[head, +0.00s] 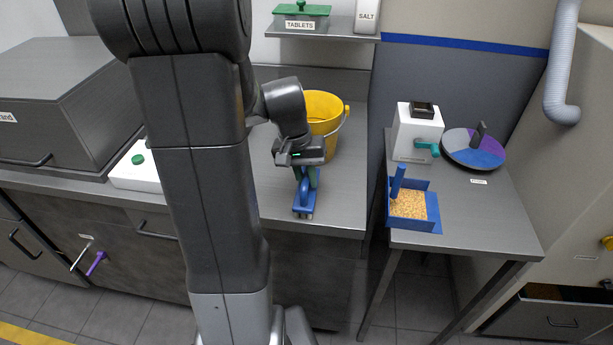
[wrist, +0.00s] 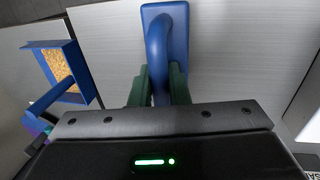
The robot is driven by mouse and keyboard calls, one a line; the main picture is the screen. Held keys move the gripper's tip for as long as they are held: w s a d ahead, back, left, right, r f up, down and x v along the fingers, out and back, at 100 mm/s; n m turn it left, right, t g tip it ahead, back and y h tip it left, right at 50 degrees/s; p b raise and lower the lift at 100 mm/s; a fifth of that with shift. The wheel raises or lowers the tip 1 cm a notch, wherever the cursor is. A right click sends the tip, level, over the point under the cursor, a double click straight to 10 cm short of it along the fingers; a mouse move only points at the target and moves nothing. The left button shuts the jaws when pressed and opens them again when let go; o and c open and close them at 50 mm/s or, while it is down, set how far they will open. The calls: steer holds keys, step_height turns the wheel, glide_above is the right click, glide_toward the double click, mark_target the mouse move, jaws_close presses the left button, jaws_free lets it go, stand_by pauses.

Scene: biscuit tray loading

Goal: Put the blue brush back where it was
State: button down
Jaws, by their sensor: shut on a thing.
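The blue brush (head: 304,201) is in my gripper (head: 307,174), at the front edge of the grey counter. In the wrist view the blue brush (wrist: 175,22) shows its flat back and looped handle. The green fingers of my gripper (wrist: 160,88) are shut on the handle, one on each side. I cannot tell whether the brush touches the counter or hangs just above it.
A yellow bucket (head: 325,106) stands behind my gripper. On the side table (head: 475,225) at right are a blue tray (head: 432,206) of crumbs, a white machine (head: 415,140) and a round turntable (head: 460,156). A gap separates the counter (head: 345,190) from that table.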

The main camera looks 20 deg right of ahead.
steer(key=c, duration=1.4)
jaws_free()
steer(key=r, duration=0.4)
steer(key=a+r, duration=0.1)
steer(key=r, duration=0.3)
steer(key=w+a+r, duration=0.1)
steer(key=r, duration=0.3)
steer(key=shift+w+p, duration=0.1)
steer(key=shift+p, duration=0.2)
